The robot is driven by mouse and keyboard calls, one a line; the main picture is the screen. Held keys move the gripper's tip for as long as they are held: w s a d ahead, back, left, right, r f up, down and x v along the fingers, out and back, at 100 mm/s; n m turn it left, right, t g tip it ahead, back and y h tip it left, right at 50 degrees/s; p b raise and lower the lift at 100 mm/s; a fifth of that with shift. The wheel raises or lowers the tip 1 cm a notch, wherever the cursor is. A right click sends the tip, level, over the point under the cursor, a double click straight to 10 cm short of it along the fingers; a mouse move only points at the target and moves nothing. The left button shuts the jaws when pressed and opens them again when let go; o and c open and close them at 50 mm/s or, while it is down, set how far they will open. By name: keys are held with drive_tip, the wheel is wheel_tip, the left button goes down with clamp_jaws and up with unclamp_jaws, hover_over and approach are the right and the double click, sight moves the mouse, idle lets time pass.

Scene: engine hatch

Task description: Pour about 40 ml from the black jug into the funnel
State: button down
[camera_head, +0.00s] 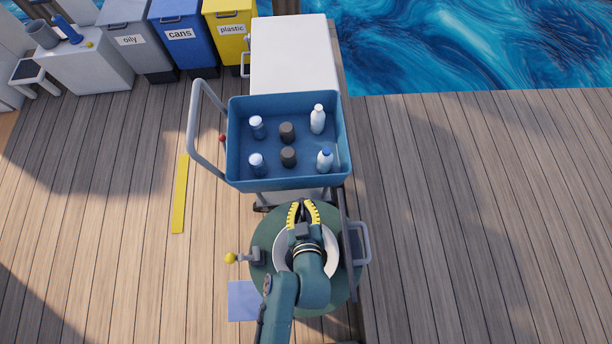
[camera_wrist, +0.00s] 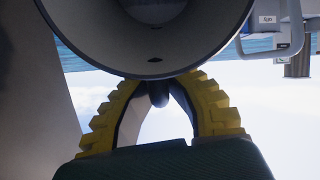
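My gripper (camera_head: 302,210) has yellow ribbed fingers that curve inward; in the wrist view (camera_wrist: 160,88) their tips close around a small dark piece (camera_wrist: 158,97). This piece looks like the black jug's handle; the jug's body cannot be made out in the head view. A pale ring (camera_head: 334,252), possibly the funnel's rim, shows beneath my wrist on a round green hatch (camera_head: 262,290), partly hidden by my arm.
A blue tray (camera_head: 340,140) on a trolley stands just beyond the hatch, holding several bottles and two dark containers (camera_head: 287,132). A yellow-knobbed lever (camera_head: 231,258) is left of the hatch, a handle (camera_head: 362,243) right. Bins stand far left. The deck on the right is clear.

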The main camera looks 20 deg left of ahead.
drive_tip(key=shift+r, duration=0.1)
drive_tip(key=p, duration=0.3)
drive_tip(key=shift+w+a+r+g, duration=0.2)
drive_tip(key=shift+w+r+g, duration=0.15)
drive_tip(key=shift+r+g, duration=0.05)
drive_tip(key=p, duration=0.2)
drive_tip(key=shift+w+a+f+g+h+p, duration=0.1)
drive_tip(key=shift+w+a+g+h+p, duration=0.05)
drive_tip(key=shift+w+g+h+p, duration=0.25)
drive_tip(key=shift+f+g, duration=0.3)
drive_tip(key=shift+f, duration=0.25)
drive_tip(key=shift+w+a+r+p, duration=0.1)
drive_tip(key=shift+r+p, duration=0.05)
drive_tip(key=shift+p, duration=0.35)
drive_tip(key=shift+w+r+g+h+p, duration=0.15)
drive_tip(key=shift+g+h+p, duration=0.15)
drive_tip(key=shift+p, duration=0.15)
drive_tip(key=w+a+f+g+h+b, duration=0.3)
drive_tip(key=w+f+g+b, duration=0.3)
drive_tip(key=f+g+b, duration=0.2)
drive_tip(key=shift+w+a+h+b, duration=0.2)
drive_tip(key=shift+a+h+b, duration=0.05)
drive_tip(key=shift+h+b, duration=0.45)
